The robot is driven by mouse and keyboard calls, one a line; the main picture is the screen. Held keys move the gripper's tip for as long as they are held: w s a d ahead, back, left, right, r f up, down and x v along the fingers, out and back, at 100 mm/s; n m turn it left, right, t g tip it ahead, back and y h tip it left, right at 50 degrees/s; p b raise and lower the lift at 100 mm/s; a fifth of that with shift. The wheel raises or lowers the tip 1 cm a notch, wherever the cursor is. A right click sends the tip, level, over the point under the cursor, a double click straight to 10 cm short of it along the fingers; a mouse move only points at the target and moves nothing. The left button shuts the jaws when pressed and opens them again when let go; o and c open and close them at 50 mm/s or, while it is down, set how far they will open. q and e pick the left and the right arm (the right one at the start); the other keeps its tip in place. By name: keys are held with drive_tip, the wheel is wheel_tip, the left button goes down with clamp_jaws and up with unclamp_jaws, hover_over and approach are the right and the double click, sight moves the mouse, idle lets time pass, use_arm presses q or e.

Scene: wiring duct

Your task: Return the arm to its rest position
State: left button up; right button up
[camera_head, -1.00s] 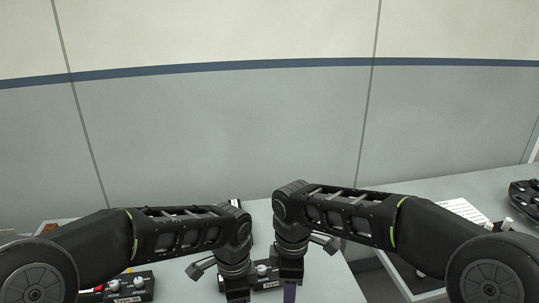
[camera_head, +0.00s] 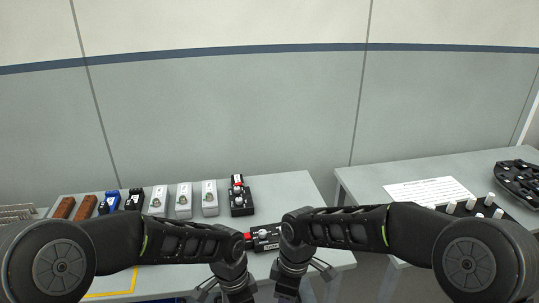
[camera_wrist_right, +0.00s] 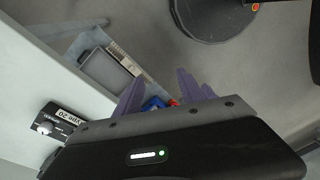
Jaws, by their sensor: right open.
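My right arm (camera_head: 350,225) is bent in front of the table, with its wrist down at the bottom edge of the head view. My right gripper (camera_wrist_right: 162,90) shows in the right wrist view with its purple fingers apart and nothing held between them. My left arm (camera_head: 185,240) mirrors it on the left. The left gripper (camera_head: 240,296) is at the bottom edge of the head view, and its fingertips are cut off.
A grey table (camera_head: 290,190) bears brown, blue, black and white modules in a back row. A black module (camera_head: 264,237) lies close to my wrists. A second table (camera_head: 365,183) at right holds a paper (camera_head: 428,191) and a black pegged tray. A floor gap separates the tables.

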drive_tip(key=s+f+m+y+p, duration=0.2)
drive_tip(key=s+f+m, duration=0.45)
drive_tip(key=f, duration=0.45)
use_arm(q)
drive_tip(key=s+a+f+n+h+p, duration=0.2)
drive_tip(key=s+f+n+p, duration=0.1)
drive_tip(key=s+f+n, duration=1.2)
drive_tip(key=s+f, duration=0.1)
drive_tip(key=s, duration=0.3)
drive_tip(key=shift+t+h, duration=0.3)
drive_tip(key=shift+t, duration=0.1)
use_arm(e)
drive_tip(key=s+d+f+m, duration=0.2)
drive_tip(key=s+f+m, duration=0.2)
drive_tip(key=s, duration=0.3)
drive_tip(key=s+d+f+m, duration=0.2)
drive_tip(key=s+f+m, duration=0.1)
drive_tip(key=s+m, duration=0.3)
drive_tip(key=shift+s+d+f+t+y, duration=0.3)
drive_tip(key=shift+s+d+f+t, duration=0.1)
drive_tip(key=shift+s, duration=0.4)
drive_tip(key=shift+a, duration=0.1)
use_arm(q)
drive_tip(key=shift+w, duration=0.1)
use_arm(e)
drive_tip(key=shift+w, duration=0.1)
